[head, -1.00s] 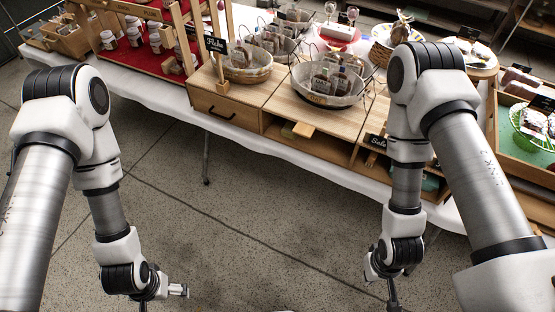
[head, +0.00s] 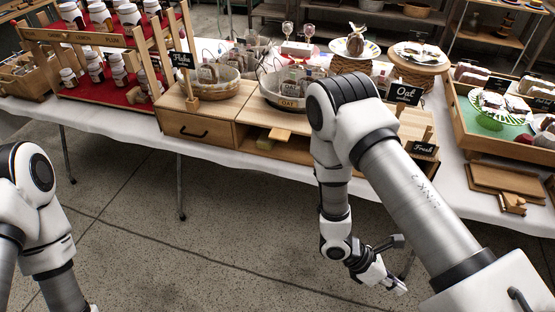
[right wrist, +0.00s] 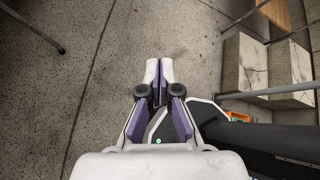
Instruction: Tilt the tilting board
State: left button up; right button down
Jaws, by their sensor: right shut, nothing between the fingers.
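A flat wooden board (head: 505,180) lies at the front edge of the white-clothed table on the right in the head view, with a small wooden block (head: 512,203) at its front. It looks like the tilting board, but I cannot be sure. It lies about level. My right gripper (head: 394,284) is below and left of it, over the floor in front of the table, apart from everything. In the right wrist view its fingertips (right wrist: 159,72) are together and empty, above bare concrete. My left arm shows at the left edge, its gripper out of frame.
A green-lined wooden tray (head: 468,136) with pastries stands behind the board. A jar rack (head: 139,42) stands left. The floor in front is clear.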

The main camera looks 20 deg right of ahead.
jog(key=w+d+f+n+t+h+b, duration=0.1)
jog(key=w+d+n+t+h+b, duration=0.15)
jog(key=w, duration=0.45)
jog(key=w+d+f+n+t+h+b, duration=0.2)
jog(key=w+t+h+b, duration=0.1)
jog(key=w, duration=0.3)
jog(key=w+a+r+n+t+h+b, duration=0.15)
jog(key=w+t+b, duration=0.25)
jog(key=w, duration=0.4)
jog(key=w+a+n+t+h+b, duration=0.1)
jog(key=w+a+n+t+b, duration=0.2)
jog(key=w+t+b, duration=0.35)
pick_arm(q)
notch_tip(320, 180, down, 37)
jog(key=b, duration=1.9)
jog(key=shift+f, duration=0.15)
pick_arm(e)
jog(key=w+a+n+t, duration=0.2)
jog(key=w+a+t, duration=0.4)
jog(key=a, duration=0.3)
jog(key=w+a+f+n+t+y, duration=0.1)
jog(key=w+a+n+t, duration=0.1)
jog(key=w+a+t, duration=0.4)
jog(key=a+t, duration=0.1)
jog(key=a, duration=0.3)
jog(key=shift+w+a+y, duration=0.2)
jog(key=shift+w+y, duration=0.05)
jog(key=shift+y, duration=0.05)
